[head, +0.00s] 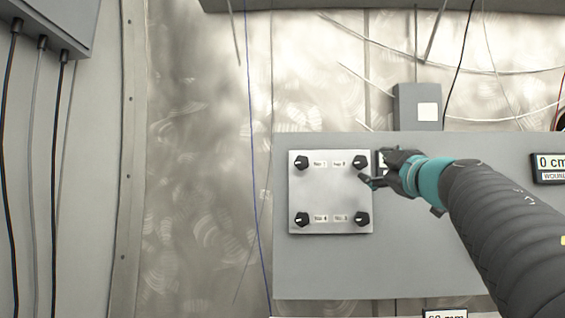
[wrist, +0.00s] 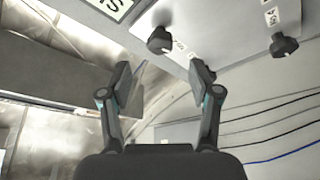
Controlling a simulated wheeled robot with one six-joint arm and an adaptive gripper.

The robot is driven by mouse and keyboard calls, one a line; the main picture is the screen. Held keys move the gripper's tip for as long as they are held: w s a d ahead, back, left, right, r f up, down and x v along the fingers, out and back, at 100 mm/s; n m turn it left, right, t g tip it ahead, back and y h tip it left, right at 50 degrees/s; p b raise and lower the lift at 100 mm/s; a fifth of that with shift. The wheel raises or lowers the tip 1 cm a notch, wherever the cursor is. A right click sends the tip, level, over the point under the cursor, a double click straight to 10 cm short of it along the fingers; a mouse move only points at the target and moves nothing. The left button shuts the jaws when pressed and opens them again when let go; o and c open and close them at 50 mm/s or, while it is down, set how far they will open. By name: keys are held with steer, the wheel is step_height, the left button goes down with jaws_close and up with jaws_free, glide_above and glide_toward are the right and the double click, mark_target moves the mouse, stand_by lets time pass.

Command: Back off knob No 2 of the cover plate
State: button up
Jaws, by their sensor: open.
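The cover plate (head: 346,192) is a pale square plate on a grey panel, with a black knob near each corner. Knob No 2 (head: 360,161) is at its upper right, beside its small label. My gripper (head: 371,168) reaches in from the right, its fingers open and empty at the plate's right edge. One fingertip is above and one below the knob's height. In the wrist view, the open fingers (wrist: 165,72) point towards a black knob (wrist: 159,41), which appears to be No 2. It lies beyond the fingertips, with no finger touching it.
Knob No 1 (head: 301,162) is at the plate's upper left, knob No 3 (head: 361,219) below No 2, and knob No 4 (head: 302,219) at the lower left. A grey box (head: 417,107) stands above the panel (head: 420,265). Cables hang at left.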

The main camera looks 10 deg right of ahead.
mark_target(360, 161)
steer(key=p+x, duration=0.1)
steer(key=x, duration=0.6)
steer(key=shift+w+a, duration=0.1)
steer(key=shift+w, duration=0.3)
steer(key=shift+r, duration=0.1)
steer(key=c, duration=1.2)
